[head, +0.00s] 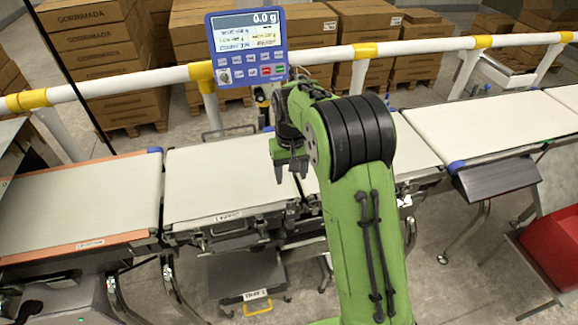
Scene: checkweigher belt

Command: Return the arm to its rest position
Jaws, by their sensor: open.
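My gripper (292,173) hangs at the end of my green arm, over the right part of the middle belt section. Its two dark fingers point down and stand apart, with nothing visible between them. My arm is raised and bent, its dark elbow to the right of the gripper. It hides part of the belt behind it. The middle belt (212,184) is bare where it shows. I cannot tell the exact height of the fingertips above it.
A blue display (247,47) reading 0.0 g stands behind the belt by a white and yellow rail (331,55). Bare belts lie at left (80,203) and right (490,122). A red bin (555,255) is at lower right. Stacked cartons (95,60) stand behind the rail.

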